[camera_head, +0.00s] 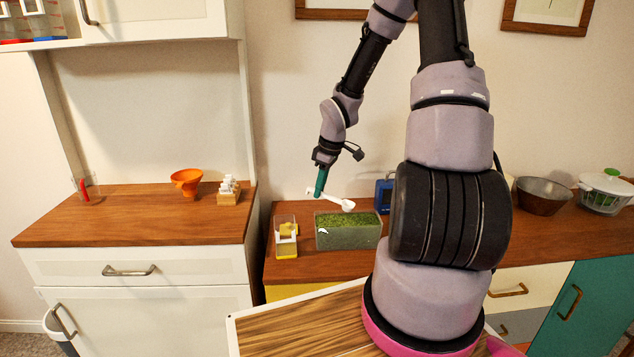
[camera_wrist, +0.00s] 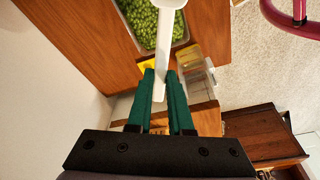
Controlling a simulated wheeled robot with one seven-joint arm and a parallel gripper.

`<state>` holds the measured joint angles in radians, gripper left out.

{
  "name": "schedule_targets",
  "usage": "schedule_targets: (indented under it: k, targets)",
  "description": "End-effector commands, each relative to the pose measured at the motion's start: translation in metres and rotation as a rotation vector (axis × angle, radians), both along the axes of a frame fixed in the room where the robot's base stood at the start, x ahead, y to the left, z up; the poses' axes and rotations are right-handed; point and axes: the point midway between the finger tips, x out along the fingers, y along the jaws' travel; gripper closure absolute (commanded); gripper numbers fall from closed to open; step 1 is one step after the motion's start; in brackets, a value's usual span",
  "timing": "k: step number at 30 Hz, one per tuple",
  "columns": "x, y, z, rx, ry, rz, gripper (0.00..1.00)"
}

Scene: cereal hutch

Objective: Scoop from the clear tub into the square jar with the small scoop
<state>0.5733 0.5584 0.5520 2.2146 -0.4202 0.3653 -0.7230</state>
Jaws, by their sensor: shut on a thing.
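My gripper (camera_head: 320,187) has green fingers and is shut on the handle of the white small scoop (camera_head: 347,204). The scoop extends to the right, with its bowl above the clear tub (camera_head: 347,242), apart from it. The tub is full of green pieces. I see no pieces in the scoop bowl in the head view. In the wrist view, the scoop handle (camera_wrist: 160,50) lies between my fingers (camera_wrist: 160,80), and the bowl is cut off at the top edge. The square jar (camera_head: 286,241), clear with yellow low down, stands just left of the tub.
An orange funnel (camera_head: 186,181), a small wooden rack (camera_head: 229,197) and a clear container with something red (camera_head: 87,188) stand on the left counter. A blue object (camera_head: 384,195) is behind the tub's right end. A metal bowl (camera_head: 542,196) and a white-green container (camera_head: 605,191) stand far right.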

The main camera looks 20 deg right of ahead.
Motion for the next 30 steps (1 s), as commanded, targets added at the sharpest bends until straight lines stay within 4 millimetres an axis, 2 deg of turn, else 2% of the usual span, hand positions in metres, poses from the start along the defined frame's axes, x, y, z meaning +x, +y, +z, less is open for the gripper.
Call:
schedule_targets:
  k: [6, 12, 20, 30]
  targets:
    - [-0.002, -0.007, 0.015, 0.068, -0.045, 0.277, 1.0]
    - [-0.003, -0.009, 0.023, 0.103, -0.06, 0.42, 1.0]
    - [-0.006, -0.015, 0.018, 0.168, -0.089, 0.444, 1.0]
    - [-0.011, -0.03, 0.004, 0.374, -0.208, 0.435, 1.0]
